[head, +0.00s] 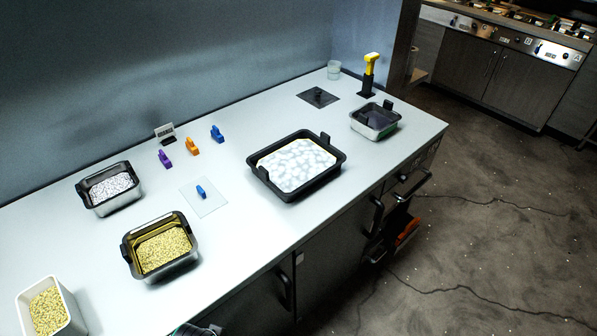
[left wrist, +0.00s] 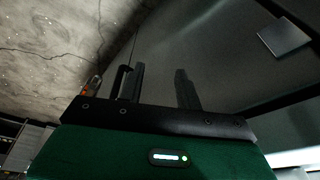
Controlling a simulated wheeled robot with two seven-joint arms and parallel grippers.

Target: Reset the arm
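My left gripper (left wrist: 160,76) shows in the left wrist view. Its two dark fingers stand apart with nothing between them, in front of a dark grey surface. In the head view, no gripper can be made out clearly. My right gripper is in neither view. The white counter (head: 225,250) carries a black tray with a pale speckled filling (head: 297,165), a pan of yellow grains (head: 160,248) and a pan of white bits (head: 110,187).
A white tub of yellow grains (head: 50,308) stands at the lower left. Blue, orange and purple clips, a small metal pan (head: 375,120) and a yellow-topped tool (head: 370,72) stand farther back. Dark handles (head: 376,215) stick out from the counter front. Open floor (head: 480,240) lies right.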

